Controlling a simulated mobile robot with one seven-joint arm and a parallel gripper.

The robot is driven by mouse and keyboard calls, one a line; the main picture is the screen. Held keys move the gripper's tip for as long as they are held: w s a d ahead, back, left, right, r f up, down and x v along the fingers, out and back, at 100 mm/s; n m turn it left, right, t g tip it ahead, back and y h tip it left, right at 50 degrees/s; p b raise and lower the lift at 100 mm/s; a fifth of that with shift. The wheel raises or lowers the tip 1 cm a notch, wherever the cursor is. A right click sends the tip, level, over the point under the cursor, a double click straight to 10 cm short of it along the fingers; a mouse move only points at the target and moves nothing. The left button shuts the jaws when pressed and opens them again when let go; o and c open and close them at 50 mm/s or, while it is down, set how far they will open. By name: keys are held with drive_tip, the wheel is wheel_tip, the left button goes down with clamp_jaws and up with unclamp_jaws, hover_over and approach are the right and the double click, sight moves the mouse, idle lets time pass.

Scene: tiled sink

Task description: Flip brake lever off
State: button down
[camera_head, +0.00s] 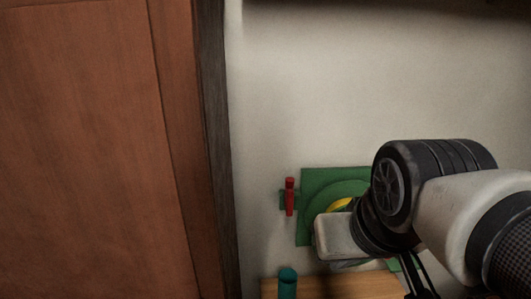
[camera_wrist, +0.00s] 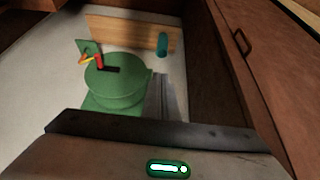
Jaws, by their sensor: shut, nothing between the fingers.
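A red lever (camera_head: 290,196) stands upright on a small green mount on the pale wall, left of a green square plate with a round green body (camera_head: 312,182). A yellow part (camera_head: 341,204) shows on that body. The wrist view shows the green round body (camera_wrist: 115,88), with red (camera_wrist: 99,61), yellow and black pieces by its top; which piece is the brake lever is unclear there. My gripper (camera_wrist: 165,96) is shut and empty, apart from the red pieces. In the head view its hand covers part of the green body, and its fingertips are hidden.
A wooden board (camera_head: 335,286) lies below the green body, with a teal cylinder (camera_head: 287,281) on its left end. A brown wooden panel (camera_head: 100,150) with a dark edge fills the left. The pale wall above is bare. A brown cabinet front with a handle (camera_wrist: 242,41) is at right in the wrist view.

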sight(293, 184)
drive_tip(key=w+d+f+m+g+y+b, duration=0.1)
drive_tip(key=w+f+m+y+b, duration=0.15)
drive_tip(key=f+b, duration=0.65)
drive_tip(key=w+d+f+m+g+y+b, duration=0.15)
drive_tip(key=f+m+b, duration=0.25)
drive_tip(key=f+b, duration=0.5)
drive_tip(key=w+a+r+m+t+y+p, duration=0.1)
drive_tip(key=w+m+t+y+p, duration=0.15)
drive_tip(key=w+m, duration=0.3)
drive_tip(key=w+a+m+t+y+p, duration=0.1)
drive_tip(key=w+a+m+t+y, duration=0.1)
drive_tip(key=w+m+y, duration=0.35)
drive_tip(key=w+d+r+m+t+h, duration=0.2)
drive_tip(key=w+d+r+m+t, duration=0.4)
drive_tip(key=m, duration=0.5)
drive_tip(key=w+d+t, duration=0.1)
drive_tip(key=d, duration=0.1)
drive_tip(key=shift+d+m, duration=0.3)
drive_tip(key=shift+m, duration=0.05)
drive_tip(key=x, duration=1.4)
drive_tip(key=shift+w+r, duration=0.1)
drive_tip(key=shift+r, duration=0.15)
